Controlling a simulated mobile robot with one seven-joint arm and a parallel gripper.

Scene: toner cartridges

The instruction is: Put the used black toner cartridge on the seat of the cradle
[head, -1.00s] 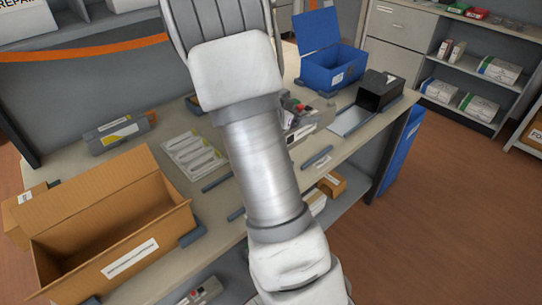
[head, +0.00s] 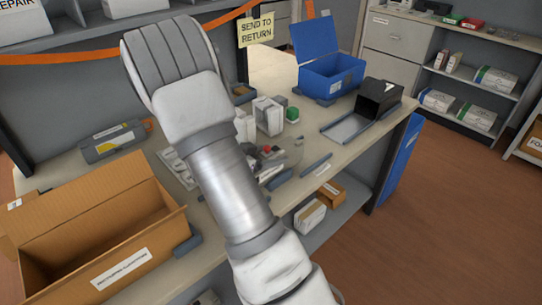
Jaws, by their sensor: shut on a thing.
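A dark grey item with a red part (head: 270,172), seemingly a toner cartridge, shows just right of my arm over the middle of the workbench. My arm covers its left part, and I cannot tell whether it touches the bench. My gripper is hidden behind my arm, so its fingers do not show. A black open-fronted box (head: 380,95) stands at the bench's right end, with a flat grey plate (head: 347,128) before it. I cannot tell whether this is the cradle. Another grey cartridge with a yellow-marked label (head: 115,140) lies at the back left.
An open cardboard box (head: 125,262) fills the front left. An open blue bin (head: 330,75) stands at the back right. White boxes (head: 268,115) and a green item (head: 292,115) stand behind the dark item. A grey bar (head: 316,165) lies near the front edge.

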